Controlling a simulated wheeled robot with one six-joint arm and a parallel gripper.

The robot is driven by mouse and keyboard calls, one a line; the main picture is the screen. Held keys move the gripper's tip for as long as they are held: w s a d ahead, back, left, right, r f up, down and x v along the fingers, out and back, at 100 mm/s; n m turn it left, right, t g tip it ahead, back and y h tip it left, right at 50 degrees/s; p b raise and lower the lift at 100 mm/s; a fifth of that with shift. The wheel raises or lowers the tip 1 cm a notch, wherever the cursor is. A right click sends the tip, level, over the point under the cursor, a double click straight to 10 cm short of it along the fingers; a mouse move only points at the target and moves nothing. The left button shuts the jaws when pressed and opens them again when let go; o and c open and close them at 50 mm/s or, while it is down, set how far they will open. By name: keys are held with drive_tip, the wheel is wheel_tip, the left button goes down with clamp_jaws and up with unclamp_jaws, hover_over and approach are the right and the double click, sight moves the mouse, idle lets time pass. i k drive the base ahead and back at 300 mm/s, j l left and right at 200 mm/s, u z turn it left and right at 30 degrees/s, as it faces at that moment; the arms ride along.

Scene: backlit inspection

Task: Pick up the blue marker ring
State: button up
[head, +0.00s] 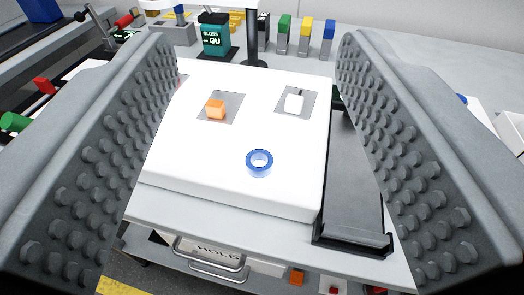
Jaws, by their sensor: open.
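The blue marker ring (259,170) lies flat on the white panel (210,165), near its front edge. Its centre hole shows the white surface through it. My gripper (255,160) is open, with one studded finger at the left and one at the right of the picture. The ring appears between the two fingers in the view and is apart from both. Nothing is held.
An orange cube (215,109) and a white piece (294,103) sit on grey squares behind the ring. A dark tray (352,190) lies right of the panel. A teal gloss meter (215,37) and a black post (252,40) stand behind. The panel around the ring is clear.

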sight(258, 154)
drive_tip(key=l, duration=1.15)
drive_tip(key=k+l, duration=0.1)
drive_tip(key=l, duration=1.05)
